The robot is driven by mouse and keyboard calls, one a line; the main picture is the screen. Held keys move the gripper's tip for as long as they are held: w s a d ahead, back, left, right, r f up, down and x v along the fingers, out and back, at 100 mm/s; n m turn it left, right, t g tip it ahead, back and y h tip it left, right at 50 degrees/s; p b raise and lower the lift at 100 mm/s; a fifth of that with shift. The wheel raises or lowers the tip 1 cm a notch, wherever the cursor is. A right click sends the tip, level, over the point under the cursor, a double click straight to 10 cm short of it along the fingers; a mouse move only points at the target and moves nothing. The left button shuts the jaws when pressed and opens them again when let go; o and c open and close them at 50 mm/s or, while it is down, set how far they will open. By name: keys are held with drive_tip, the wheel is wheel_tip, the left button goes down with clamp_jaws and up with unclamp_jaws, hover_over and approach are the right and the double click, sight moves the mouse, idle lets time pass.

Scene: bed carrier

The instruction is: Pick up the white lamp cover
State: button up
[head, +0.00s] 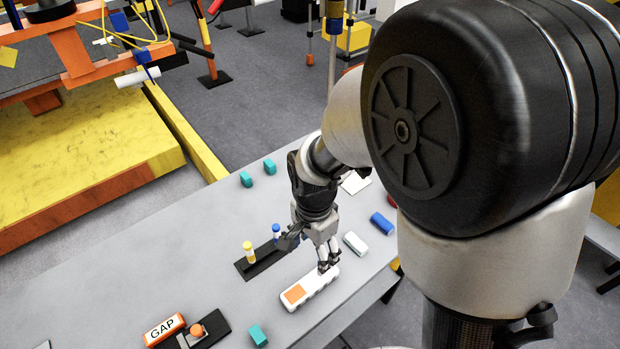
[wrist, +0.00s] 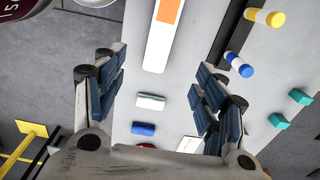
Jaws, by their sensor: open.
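A small white block-like piece, which looks like the white lamp cover (head: 355,243), lies on the grey table to the right of my gripper (head: 328,265). In the wrist view the white cover (wrist: 150,102) lies between the two spread fingers of my gripper (wrist: 158,72), below them on the table and apart from them. My gripper is open and empty. In the head view its fingertips overlap the right end of a long white unit with an orange label (head: 310,289); I cannot tell whether they touch it.
A blue block (head: 382,223) lies just beyond the white cover. A dark holder (head: 252,266) with yellow-topped and blue-topped pegs stands left. A white card (head: 355,182) lies behind.

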drive_tip(key=b, duration=0.4)
hover_over(311, 282)
wheel_tip(311, 282, down, 12)
drive_tip(key=shift+d+f, duration=0.15)
drive_tip(key=shift+f, duration=0.1)
drive_tip(key=shift+a+f+b, duration=0.15)
drive_tip(key=shift+f+b, duration=0.35)
drive_tip(key=shift+f, duration=0.85)
drive_tip(key=shift+a+f+b, duration=0.1)
drive_tip(key=shift+f+b, duration=0.4)
drive_tip(key=shift+f, duration=0.8)
drive_tip(key=shift+c, duration=0.2)
drive_tip(key=c, duration=1.1)
